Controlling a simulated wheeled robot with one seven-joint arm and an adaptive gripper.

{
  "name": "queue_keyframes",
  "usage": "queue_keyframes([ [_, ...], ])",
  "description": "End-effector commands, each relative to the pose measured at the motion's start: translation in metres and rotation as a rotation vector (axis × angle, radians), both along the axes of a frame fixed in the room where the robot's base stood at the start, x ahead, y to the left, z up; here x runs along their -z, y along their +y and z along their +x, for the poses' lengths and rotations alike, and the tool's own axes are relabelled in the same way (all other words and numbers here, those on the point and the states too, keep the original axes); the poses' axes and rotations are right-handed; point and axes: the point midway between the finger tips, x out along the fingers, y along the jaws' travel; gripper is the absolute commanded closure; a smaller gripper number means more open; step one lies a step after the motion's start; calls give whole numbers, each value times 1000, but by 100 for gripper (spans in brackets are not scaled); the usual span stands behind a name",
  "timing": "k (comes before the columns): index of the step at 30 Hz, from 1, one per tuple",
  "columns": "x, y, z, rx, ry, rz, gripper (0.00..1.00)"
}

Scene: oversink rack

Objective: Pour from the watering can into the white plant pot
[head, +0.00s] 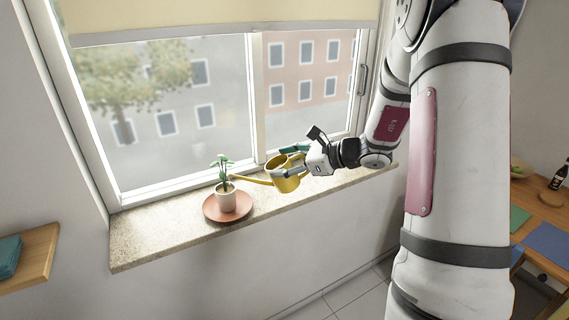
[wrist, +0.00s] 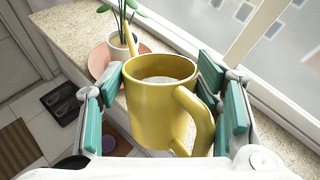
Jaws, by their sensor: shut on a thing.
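The yellow watering can (head: 283,183) is in my gripper (head: 292,161), held at the windowsill with its long spout pointing left to the plant pot. The can looks roughly upright. In the wrist view the can (wrist: 158,112) sits between the teal finger pads, its handle towards me, with a pale surface visible inside. The white plant pot (head: 226,202) holds a small green plant and stands on a terracotta saucer (head: 209,209). The spout tip is close to the plant, near the pot's rim; I cannot tell if they touch. The pot (wrist: 122,44) is partly hidden behind the can in the wrist view.
The stone windowsill (head: 150,232) is clear left of the saucer. The window (head: 190,110) stands close behind the pot and can. A wooden shelf with a teal cloth (head: 9,256) is at left. A wooden table (head: 545,205) with a bottle (head: 559,176) is at right.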

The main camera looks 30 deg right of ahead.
Motion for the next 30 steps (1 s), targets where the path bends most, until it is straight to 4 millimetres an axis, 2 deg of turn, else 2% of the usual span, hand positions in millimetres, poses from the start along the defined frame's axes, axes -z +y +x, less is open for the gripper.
queue_keyframes([
  [30, -9, 2, 1, 0, 23, -47, 81],
])
